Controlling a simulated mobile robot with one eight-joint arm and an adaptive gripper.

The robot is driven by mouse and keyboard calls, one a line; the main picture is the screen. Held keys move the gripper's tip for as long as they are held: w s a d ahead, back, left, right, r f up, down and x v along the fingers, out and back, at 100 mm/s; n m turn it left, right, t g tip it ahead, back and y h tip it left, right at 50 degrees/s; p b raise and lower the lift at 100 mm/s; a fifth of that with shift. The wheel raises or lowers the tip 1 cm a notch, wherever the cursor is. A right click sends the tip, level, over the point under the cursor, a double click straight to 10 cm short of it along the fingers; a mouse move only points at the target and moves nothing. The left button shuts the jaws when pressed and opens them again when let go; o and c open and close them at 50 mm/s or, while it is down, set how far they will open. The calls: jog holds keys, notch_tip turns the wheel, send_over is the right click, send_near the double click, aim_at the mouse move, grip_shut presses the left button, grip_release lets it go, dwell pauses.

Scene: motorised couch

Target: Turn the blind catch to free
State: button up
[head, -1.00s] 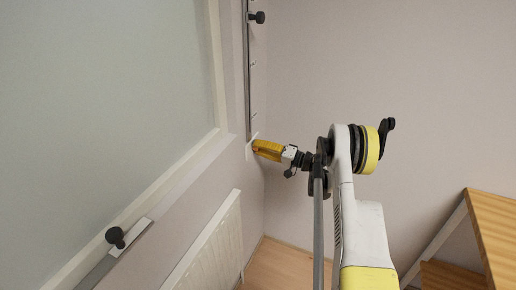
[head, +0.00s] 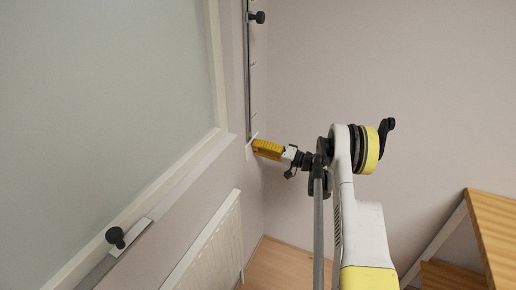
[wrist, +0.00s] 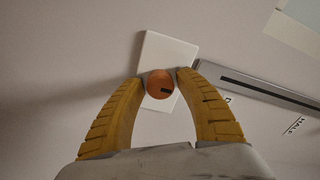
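The blind catch (wrist: 160,84) is a round orange-brown knob with a short dark mark pointing right in the wrist view. It sits on a tilted white plate (wrist: 170,50) on the wall. My gripper (wrist: 161,76) has its two yellow ribbed fingers on either side of the knob, and the tips appear to close on its sides. In the head view my gripper (head: 256,147) is at the wall by the lower end of the vertical rail, and the knob is hidden there.
A slotted rail (wrist: 270,88) with a "HALF" label runs beside the plate. Black knobs sit on the vertical rail (head: 257,17) and below the window (head: 115,237). A radiator (head: 212,255) is below; a wooden unit (head: 495,225) stands right.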

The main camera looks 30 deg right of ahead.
jog(key=v, duration=1.2)
jog(key=shift+a+r, duration=0.1)
